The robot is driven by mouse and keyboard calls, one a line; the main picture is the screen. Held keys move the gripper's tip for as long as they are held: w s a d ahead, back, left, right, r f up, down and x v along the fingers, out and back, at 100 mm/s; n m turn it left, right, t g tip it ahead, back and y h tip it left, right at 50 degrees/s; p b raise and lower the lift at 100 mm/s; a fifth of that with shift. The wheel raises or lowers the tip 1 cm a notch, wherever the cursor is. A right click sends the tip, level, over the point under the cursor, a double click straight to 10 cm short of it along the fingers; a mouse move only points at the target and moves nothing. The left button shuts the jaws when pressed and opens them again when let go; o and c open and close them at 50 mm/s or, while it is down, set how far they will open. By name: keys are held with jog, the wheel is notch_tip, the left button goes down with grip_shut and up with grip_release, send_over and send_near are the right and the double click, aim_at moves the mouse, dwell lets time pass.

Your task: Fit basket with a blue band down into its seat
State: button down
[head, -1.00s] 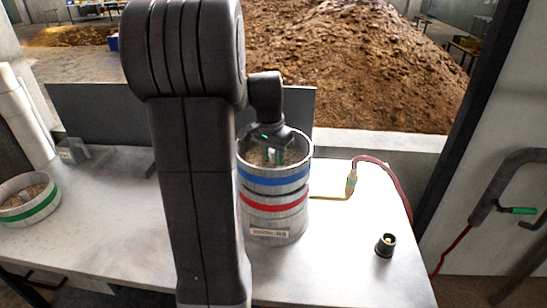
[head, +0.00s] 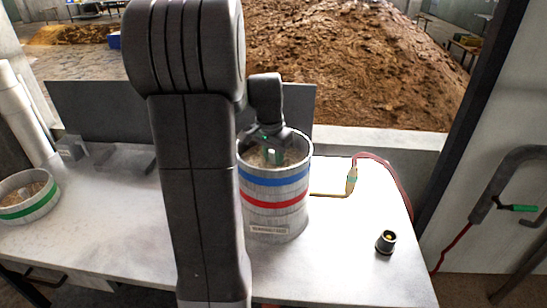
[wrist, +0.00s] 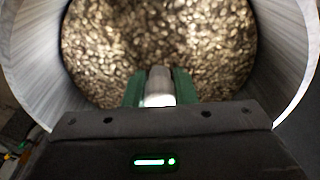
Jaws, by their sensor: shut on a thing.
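The basket with a blue band (head: 285,178) stands at the top of a metal stack on the table, directly above the red-banded basket (head: 285,202). Its rim looks about level, and no clear gap shows between the two bands' sections. My gripper (head: 272,157) reaches down inside the blue-banded basket and is shut on its central post. In the wrist view, the green fingers (wrist: 159,88) clasp the pale post (wrist: 159,85), with grain (wrist: 160,40) around it. The seat itself is hidden; I cannot tell whether the basket is fully down.
A green-banded basket (head: 28,196) with grain stands at the far left of the table. A small black fitting (head: 386,242) stands at right. A pipe with a valve (head: 352,180) and red hose runs right of the stack. My arm hides the table's middle.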

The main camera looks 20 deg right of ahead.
jog(key=c, duration=1.1)
grip_release()
notch_tip(320, 180, up, 14)
jog(key=s+a, duration=0.1)
jog(key=shift+a, duration=0.2)
jog(key=shift+f, duration=0.2)
jog(key=f, duration=0.4)
jog(key=d+f, duration=0.1)
jog(key=f, duration=0.4)
jog(key=w+f, duration=0.1)
jog(key=f, duration=0.3)
jog(key=shift+d+f, duration=0.2)
jog(key=shift+f, duration=0.05)
jog(key=shift+r, duration=0.15)
jog(key=shift+r, duration=0.15)
